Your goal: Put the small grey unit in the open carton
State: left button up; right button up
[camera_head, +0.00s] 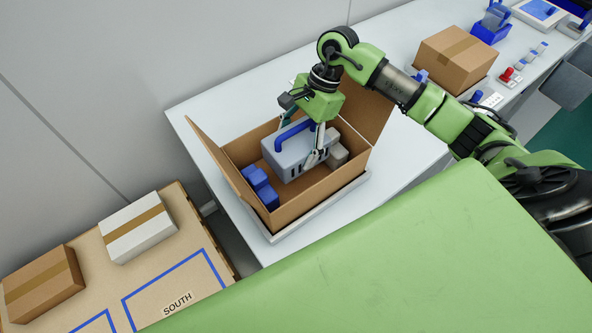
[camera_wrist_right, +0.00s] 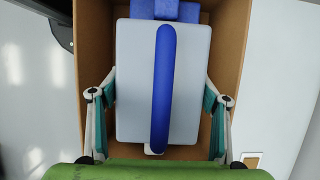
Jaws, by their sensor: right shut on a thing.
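The small grey unit (camera_head: 283,163), a light grey box with a blue handle on top, is inside the open carton (camera_head: 307,196), between its walls. My right gripper (camera_head: 304,140) reaches down from above and is shut on the unit, one finger on each side. In the right wrist view the unit (camera_wrist_right: 135,85) fills the middle between the two teal-padded fingers, with its handle running lengthwise. The unit's underside is hidden, so I cannot tell whether it touches the carton floor. My left gripper is not in view.
Blue blocks (camera_head: 262,187) lie at the carton's left end and a grey block (camera_head: 338,154) at its right. The carton's flaps stand open. A closed carton (camera_head: 456,58) stands farther along the white bench. A pallet surface (camera_head: 110,278) with two boxes is at lower left.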

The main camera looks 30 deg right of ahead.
notch_tip(320, 180, down, 8)
jog(key=shift+r+p, duration=0.15)
jog(key=shift+p, duration=0.95)
jog(key=shift+f, duration=0.35)
jog(key=shift+f, duration=0.15)
jog(key=o, duration=1.6)
